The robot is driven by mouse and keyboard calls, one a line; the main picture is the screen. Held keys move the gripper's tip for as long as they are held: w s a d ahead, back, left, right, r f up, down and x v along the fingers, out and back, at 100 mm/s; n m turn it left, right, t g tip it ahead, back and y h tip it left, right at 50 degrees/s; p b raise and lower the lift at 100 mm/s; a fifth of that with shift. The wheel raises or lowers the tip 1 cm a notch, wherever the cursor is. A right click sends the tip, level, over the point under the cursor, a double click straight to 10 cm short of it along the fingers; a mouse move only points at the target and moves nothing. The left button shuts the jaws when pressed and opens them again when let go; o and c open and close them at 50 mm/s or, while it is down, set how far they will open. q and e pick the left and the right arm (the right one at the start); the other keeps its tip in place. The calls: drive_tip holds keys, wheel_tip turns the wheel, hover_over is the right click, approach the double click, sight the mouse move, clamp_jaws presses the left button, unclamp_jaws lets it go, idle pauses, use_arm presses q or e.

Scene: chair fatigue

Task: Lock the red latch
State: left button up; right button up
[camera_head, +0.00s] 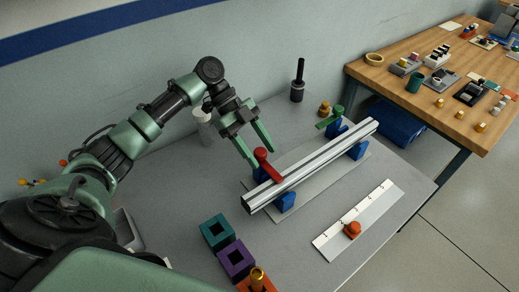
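The red latch (266,163) is a short red lever with a rounded knob. It sits at the near left part of a silver metal rail (310,165) and slants across it. The rail rests on blue supports (285,202) on a pale plate (357,164). My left gripper (262,157) reaches in from the upper left, with its two green fingers spread apart and pointing down toward the latch. The fingertips are beside the knob; I cannot tell whether they touch it. My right gripper is not in view.
A green latch (331,119) sits at the rail's far end. A white ruled strip (372,208) with an orange knob (352,230) lies to the right. Teal (217,232) and purple (237,259) blocks stand in front. A black post (298,82) stands behind. A wooden table (440,85) is farther right.

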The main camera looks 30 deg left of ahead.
use_arm(q)
drive_tip(key=shift+a+r, duration=0.15)
drive_tip(key=b+v, duration=0.1)
drive_tip(key=v, duration=0.6)
drive_tip(key=shift+a+r+b, duration=0.15)
drive_tip(key=shift+b, duration=0.15)
